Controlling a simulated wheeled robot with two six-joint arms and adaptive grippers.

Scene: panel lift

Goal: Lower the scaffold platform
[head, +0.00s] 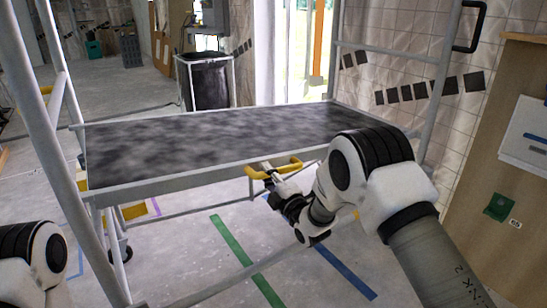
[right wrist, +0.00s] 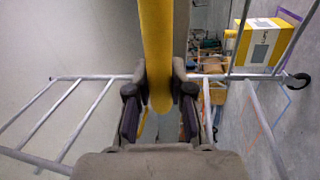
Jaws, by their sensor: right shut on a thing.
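The scaffold platform (head: 225,138) is a dark mottled grey board in a light metal frame, hung roughly level between the scaffold's end frames. A yellow handle (head: 287,169) sits at the platform's near edge, right of its middle. My right gripper (head: 268,173) is at this handle. In the right wrist view, the yellow bar (right wrist: 156,50) runs between the two fingers of my right gripper (right wrist: 158,92), which are shut on it. Part of my left arm shows at the bottom left of the head view, but its gripper is out of view.
The scaffold's left upright (head: 50,130) slants close in front of me. A black bin (head: 208,82) stands behind the platform. A wooden board (head: 500,140) stands at the right. A yellow box (right wrist: 262,42) shows in the right wrist view. Floor with green tape (head: 245,258) is clear in front.

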